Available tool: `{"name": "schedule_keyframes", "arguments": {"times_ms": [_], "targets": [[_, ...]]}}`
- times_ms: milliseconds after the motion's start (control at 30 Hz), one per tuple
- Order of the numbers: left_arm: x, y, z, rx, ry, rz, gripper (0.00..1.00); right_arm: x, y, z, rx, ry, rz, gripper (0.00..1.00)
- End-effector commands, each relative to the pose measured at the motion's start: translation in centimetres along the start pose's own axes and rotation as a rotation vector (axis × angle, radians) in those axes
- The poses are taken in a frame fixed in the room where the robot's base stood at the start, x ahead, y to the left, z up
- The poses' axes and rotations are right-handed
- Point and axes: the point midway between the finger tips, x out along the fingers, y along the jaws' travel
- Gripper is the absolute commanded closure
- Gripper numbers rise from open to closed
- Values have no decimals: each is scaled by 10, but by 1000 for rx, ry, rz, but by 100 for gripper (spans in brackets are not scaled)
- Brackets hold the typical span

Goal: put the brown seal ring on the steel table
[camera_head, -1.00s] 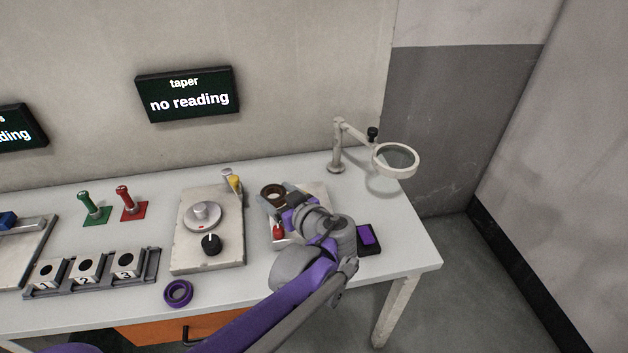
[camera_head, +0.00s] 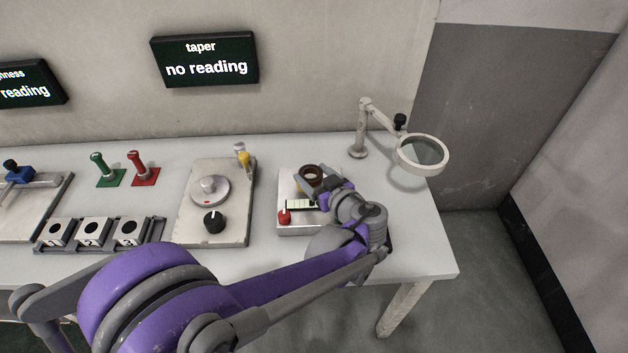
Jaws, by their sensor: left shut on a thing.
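The brown seal ring (camera_head: 312,173) is held at the tip of my left gripper (camera_head: 322,187), over the back part of a pale instrument plate (camera_head: 287,187) with a red knob and a light scale strip. Its dark opening faces up. I cannot tell whether the ring touches the plate. My left gripper is shut on the ring; its arm reaches in from the lower left. The long pale grey table (camera_head: 420,249) carries the instruments; I cannot tell whether this or one of the metal plates is the steel table. My right gripper is not in view.
A magnifier (camera_head: 422,154) on a jointed stand is at the back right. A plate with a round disc and black knob (camera_head: 214,222) stands left of the ring. Further left are green (camera_head: 107,170) and red (camera_head: 142,168) handled pieces and a numbered block rack (camera_head: 92,232).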

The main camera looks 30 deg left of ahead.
Motion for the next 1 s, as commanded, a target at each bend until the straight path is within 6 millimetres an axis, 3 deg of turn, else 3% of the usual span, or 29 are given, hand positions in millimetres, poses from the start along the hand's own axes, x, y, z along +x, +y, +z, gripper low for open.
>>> {"name": "schedule_keyframes", "arguments": {"times_ms": [100, 467, 500, 600, 900, 1000], "targets": [[5, 0, 16, 0, 0, 0, 82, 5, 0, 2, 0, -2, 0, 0], [6, 0, 19, 0, 0, 0, 82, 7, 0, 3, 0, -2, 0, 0], [6, 0, 19, 0, 0, 0, 19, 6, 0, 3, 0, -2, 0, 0], [6, 0, 18, 0, 0, 0, 1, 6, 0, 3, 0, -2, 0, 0], [4, 0, 14, 0, 0, 0, 0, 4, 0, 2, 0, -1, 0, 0], [-6, 1, 15, 1, 0, 3, 0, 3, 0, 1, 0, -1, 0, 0]]}}
